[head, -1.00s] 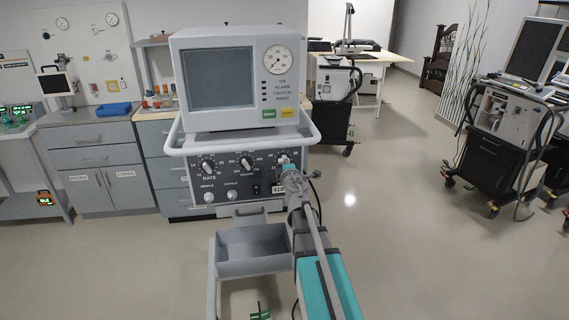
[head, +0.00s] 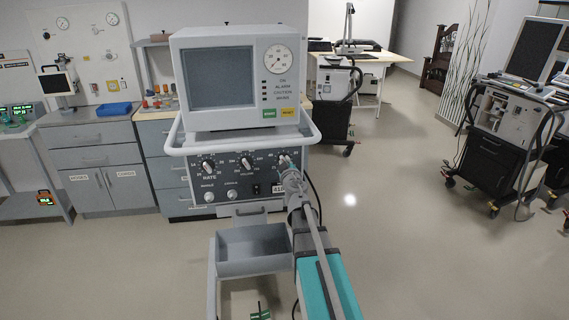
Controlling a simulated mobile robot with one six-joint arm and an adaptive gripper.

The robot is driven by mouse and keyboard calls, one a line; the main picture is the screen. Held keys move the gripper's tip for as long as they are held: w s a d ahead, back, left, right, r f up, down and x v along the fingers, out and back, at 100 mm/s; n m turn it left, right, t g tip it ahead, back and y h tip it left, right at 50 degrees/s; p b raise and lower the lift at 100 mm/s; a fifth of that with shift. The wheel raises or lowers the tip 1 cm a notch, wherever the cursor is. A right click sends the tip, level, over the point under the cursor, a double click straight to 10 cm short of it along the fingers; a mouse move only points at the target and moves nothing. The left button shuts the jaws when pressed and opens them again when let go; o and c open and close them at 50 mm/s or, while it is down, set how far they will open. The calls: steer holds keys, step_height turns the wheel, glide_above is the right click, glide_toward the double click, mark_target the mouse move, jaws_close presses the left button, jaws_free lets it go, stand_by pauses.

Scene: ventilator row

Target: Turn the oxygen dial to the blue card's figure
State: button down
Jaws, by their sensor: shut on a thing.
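The ventilator (head: 230,190) stands in the middle with a dark panel of three dials in a row. The left dial (head: 208,167) is marked RATE and the middle dial (head: 247,164) appears marked VOLUME. The rightmost dial (head: 282,158), likely the oxygen dial, is largely hidden behind my gripper (head: 286,165). My gripper is shut on this dial; its pointer and scale figures are too small and covered to read. A pale label (head: 279,188) with dark figures sits below that dial. I cannot make out a blue card.
A white handle rail (head: 240,148) runs above the panel, and an open grey drawer (head: 250,268) sits below it. A monitor (head: 222,77) tops the ventilator. Counters stand at left; other ventilators stand behind and right.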

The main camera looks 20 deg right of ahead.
steer(key=m, duration=0.7)
steer(key=shift+a, duration=0.1)
stand_by(0.5)
steer(key=c, duration=0.7)
jaws_free()
steer(key=shift+o, duration=0.2)
steer(key=v, duration=0.7)
steer(key=shift+s, duration=0.2)
steer(key=shift+m+h, duration=0.3)
